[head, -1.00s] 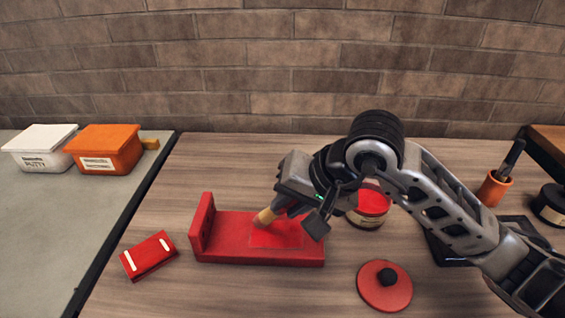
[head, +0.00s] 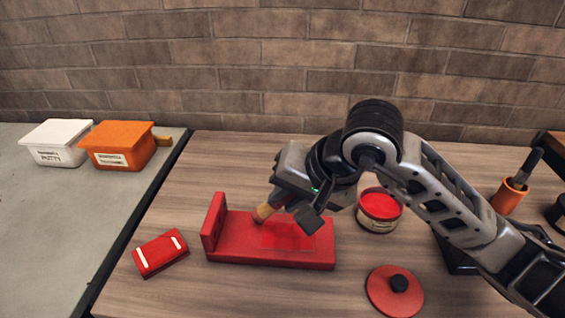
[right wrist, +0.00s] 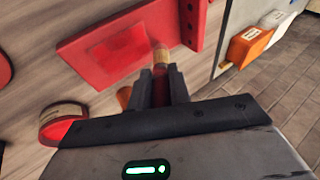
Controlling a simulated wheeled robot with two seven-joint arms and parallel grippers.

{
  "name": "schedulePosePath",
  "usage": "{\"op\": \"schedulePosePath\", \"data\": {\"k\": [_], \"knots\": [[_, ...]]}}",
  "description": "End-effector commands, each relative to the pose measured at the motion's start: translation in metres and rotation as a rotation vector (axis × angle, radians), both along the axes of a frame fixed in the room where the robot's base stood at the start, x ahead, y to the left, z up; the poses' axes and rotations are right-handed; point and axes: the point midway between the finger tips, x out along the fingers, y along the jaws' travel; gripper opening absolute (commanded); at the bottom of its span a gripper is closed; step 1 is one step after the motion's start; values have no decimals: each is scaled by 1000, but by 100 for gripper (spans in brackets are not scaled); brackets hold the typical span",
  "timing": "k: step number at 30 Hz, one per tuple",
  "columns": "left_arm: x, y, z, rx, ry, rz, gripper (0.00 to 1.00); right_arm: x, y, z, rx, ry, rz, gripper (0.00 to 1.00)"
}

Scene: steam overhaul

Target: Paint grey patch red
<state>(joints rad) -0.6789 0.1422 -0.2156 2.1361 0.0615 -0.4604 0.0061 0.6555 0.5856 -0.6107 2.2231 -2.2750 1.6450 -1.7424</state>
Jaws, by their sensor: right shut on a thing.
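A red L-shaped bracket (head: 222,250) lies on the wooden bench with its upright plate at the left. On its flat part is a rectangular patch (head: 288,236), now red and slightly different in tone from the metal around it; it also shows in the right wrist view (right wrist: 118,50). My right gripper (head: 284,205) is shut on a paintbrush (head: 263,212), tilted down to the left. The brush tip (right wrist: 161,55) is at the patch's edge near the upright plate; I cannot tell whether it touches. My left gripper is not in view.
An open tin of red paint (head: 379,212) stands behind and right of the bracket. Its round lid (head: 394,291) lies in front. A red block with white strips (head: 160,254) lies left. White (head: 56,143) and orange (head: 122,147) tubs stand on the grey surface.

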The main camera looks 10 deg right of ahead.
Motion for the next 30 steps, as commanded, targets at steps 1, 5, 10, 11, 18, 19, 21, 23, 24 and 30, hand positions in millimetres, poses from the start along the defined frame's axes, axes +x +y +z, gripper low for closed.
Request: {"op": "schedulePosePath", "data": {"k": [1, 5, 10, 11, 18, 19, 21, 23, 24, 30], "knots": [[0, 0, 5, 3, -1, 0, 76, 0, -1, 8, -1, -3, -1, 0], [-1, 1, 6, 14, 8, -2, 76, 0, -2, 20, -1, -2, -5, 0], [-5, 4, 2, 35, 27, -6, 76, 0, -3, 35, 0, -3, -7, 0], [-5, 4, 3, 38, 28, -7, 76, 0, -3, 38, 0, -3, -7, 0], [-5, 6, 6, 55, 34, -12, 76, -1, -5, 58, 0, -2, -12, 0], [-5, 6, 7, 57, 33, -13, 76, -1, -6, 60, 0, -2, -12, 0], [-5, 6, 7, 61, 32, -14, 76, -1, -6, 62, 0, -1, -14, 0], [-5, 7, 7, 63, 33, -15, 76, -1, -6, 62, 0, 0, -13, 0], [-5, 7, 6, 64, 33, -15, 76, -1, -6, 62, 1, 0, -14, 0], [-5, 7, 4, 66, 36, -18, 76, -1, -6, 62, 1, 0, -14, 0]]}}
